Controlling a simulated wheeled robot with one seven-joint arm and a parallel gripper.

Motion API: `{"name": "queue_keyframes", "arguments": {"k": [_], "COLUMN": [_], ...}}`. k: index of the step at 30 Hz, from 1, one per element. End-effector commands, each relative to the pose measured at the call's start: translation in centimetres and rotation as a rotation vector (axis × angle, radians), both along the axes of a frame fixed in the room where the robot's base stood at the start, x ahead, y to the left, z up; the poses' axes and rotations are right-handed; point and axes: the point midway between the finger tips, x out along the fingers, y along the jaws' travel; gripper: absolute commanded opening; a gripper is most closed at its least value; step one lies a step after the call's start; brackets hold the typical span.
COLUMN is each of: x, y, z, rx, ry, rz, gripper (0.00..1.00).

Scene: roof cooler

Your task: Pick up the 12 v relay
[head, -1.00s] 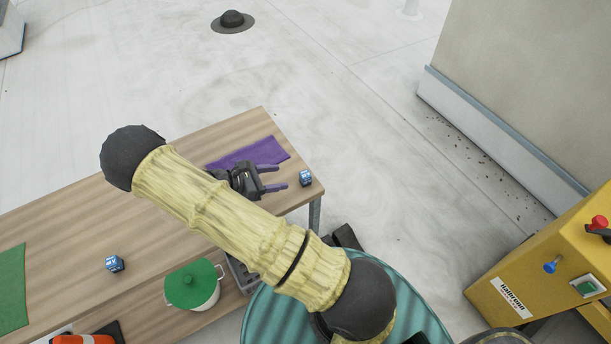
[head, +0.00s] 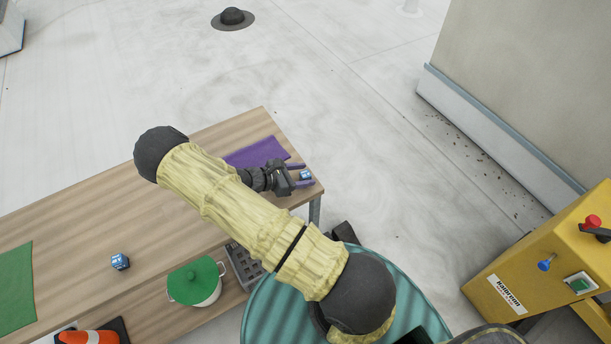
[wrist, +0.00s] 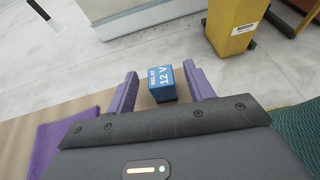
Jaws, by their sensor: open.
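The 12 V relay (wrist: 162,84) is a small blue block with white lettering. In the wrist view it stands between the two purple fingers of my gripper (wrist: 160,92), nearer the right finger, with a gap showing at the left. In the head view the relay (head: 305,175) sits near the right end of the wooden table (head: 85,210). My gripper (head: 299,175) is open around it; I cannot tell whether a finger touches it.
A purple cloth (head: 257,152) lies beside my gripper.

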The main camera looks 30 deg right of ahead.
Motion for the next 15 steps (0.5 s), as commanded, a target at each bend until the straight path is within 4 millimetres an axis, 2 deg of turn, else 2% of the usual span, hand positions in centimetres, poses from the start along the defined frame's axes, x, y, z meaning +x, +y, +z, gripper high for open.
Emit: {"name": "queue_keyframes", "arguments": {"k": [3,6,15], "x": [-0.3,-0.3,-0.3], "y": [-1.9,-2.8,-2.9], "z": [-0.3,-0.8,-1.0], "rx": [-0.003,-0.001,0.000], "ry": [0.002,0.000,-0.001], "rz": [-0.001,-0.001,0.001], "gripper": [0.53,0.53,0.53]}}
